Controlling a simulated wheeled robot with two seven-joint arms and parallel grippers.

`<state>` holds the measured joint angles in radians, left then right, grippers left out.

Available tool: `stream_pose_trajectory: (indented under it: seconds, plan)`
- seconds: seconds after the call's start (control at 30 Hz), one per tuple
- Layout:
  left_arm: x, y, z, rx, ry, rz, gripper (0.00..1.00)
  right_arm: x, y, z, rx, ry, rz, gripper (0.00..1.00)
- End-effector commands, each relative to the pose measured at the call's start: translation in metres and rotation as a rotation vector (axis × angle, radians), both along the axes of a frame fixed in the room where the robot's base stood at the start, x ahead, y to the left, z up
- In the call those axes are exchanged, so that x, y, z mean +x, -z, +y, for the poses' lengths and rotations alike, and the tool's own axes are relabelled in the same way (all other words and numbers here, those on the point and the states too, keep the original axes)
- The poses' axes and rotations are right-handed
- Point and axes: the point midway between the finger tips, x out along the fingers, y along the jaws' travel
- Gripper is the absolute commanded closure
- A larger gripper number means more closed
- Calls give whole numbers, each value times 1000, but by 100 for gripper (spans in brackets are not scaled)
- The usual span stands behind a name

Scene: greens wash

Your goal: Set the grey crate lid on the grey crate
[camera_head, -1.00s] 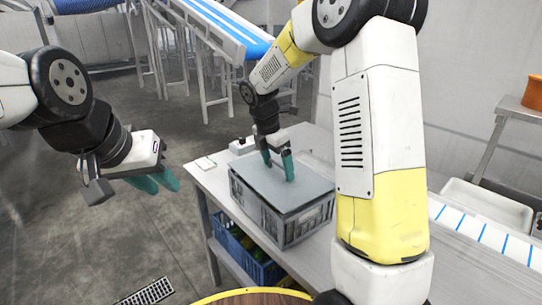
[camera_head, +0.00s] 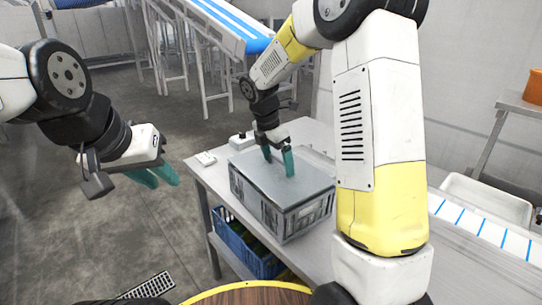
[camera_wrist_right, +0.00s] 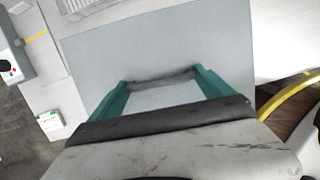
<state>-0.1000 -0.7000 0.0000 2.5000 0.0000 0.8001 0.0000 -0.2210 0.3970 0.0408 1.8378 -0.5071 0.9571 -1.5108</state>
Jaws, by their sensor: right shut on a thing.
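The grey crate (camera_head: 283,222) stands on the metal table. The flat grey lid (camera_head: 262,181) lies over its top and covers the opening. The lid looks close to the rim and roughly lined up, but I cannot tell if it sits fully flush. My right gripper (camera_head: 278,163) is above the lid, its teal fingers pointing down onto it. In the right wrist view its fingers (camera_wrist_right: 163,88) stand either side of a grip on the lid (camera_wrist_right: 150,40), and it is shut on the lid. My left gripper (camera_head: 155,177) hangs empty left of the table, its fingers apart.
A blue crate (camera_head: 243,246) with green contents is on the shelf under the table. A white tray (camera_head: 487,200) stands at the right.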

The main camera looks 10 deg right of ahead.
Motion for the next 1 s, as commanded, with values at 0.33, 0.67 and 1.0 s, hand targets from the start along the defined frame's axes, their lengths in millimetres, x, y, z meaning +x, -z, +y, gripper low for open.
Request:
stream_pose_trajectory:
  seconds: [0.33, 0.67, 1.0]
  plan:
    - [0, 0, 0, 0, 0, 0, 72, 0, 0, 0, 0, 0, 0, 56]
    - [0, 0, 0, 0, 0, 0, 72, 0, 2, 0, 0, 0, 0, 56]
    - [0, 0, 0, 0, 0, 0, 72, 0, 9, 0, 0, -1, 0, 56]
